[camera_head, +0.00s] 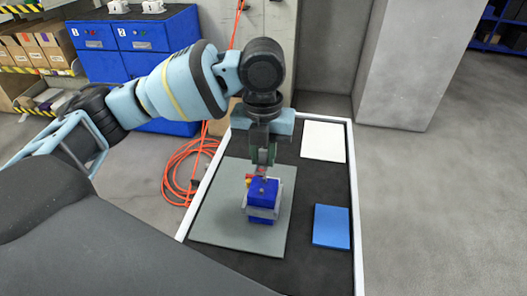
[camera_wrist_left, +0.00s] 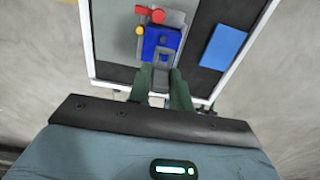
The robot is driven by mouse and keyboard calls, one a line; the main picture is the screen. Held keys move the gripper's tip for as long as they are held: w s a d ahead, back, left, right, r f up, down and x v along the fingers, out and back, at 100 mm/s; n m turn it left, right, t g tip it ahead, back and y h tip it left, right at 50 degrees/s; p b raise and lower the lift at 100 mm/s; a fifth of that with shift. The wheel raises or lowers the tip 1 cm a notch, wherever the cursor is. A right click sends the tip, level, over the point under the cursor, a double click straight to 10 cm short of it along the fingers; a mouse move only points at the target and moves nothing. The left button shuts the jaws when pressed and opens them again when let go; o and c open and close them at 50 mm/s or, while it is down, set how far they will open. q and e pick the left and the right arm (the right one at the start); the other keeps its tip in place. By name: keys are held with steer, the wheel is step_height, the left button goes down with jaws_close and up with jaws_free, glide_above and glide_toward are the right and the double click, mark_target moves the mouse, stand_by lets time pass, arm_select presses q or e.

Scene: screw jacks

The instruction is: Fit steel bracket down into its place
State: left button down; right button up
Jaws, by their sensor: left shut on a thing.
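My left gripper (camera_head: 263,160) comes down from above, over the grey mat, with its green fingers pointing down. In the left wrist view the fingers (camera_wrist_left: 160,88) are shut on a grey metal piece, which looks like the steel bracket (camera_wrist_left: 160,76). A blue block-like body (camera_head: 262,188) stands below the gripper on the mat; it also shows in the left wrist view (camera_wrist_left: 160,42). Grey metal shows across its near side. A red part (camera_wrist_left: 157,15) and a yellow ball (camera_wrist_left: 139,30) are beside the blue body. I cannot tell whether the bracket touches the body.
The grey mat (camera_head: 222,220) lies on a dark, white-rimmed table (camera_head: 310,262). A white pad (camera_head: 323,141) and a blue pad (camera_head: 331,227) lie on the right. Blue cabinets (camera_head: 143,38) and an orange cable (camera_head: 183,165) are beyond the table at left.

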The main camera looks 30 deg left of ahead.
arm_select(q)
glide_above(263, 188)
steer(key=shift+w+f+b, duration=0.1)
steer(key=shift+f+b, duration=0.25)
steer(key=shift+f, duration=2.15)
steer(key=shift+f, duration=1.35)
stand_by(0.4)
steer(key=c, duration=1.5)
jaws_free()
steer(key=o, duration=0.3)
step_height(263, 188, up, 8)
steer(key=shift+f, duration=0.1)
steer(key=shift+f, duration=0.1)
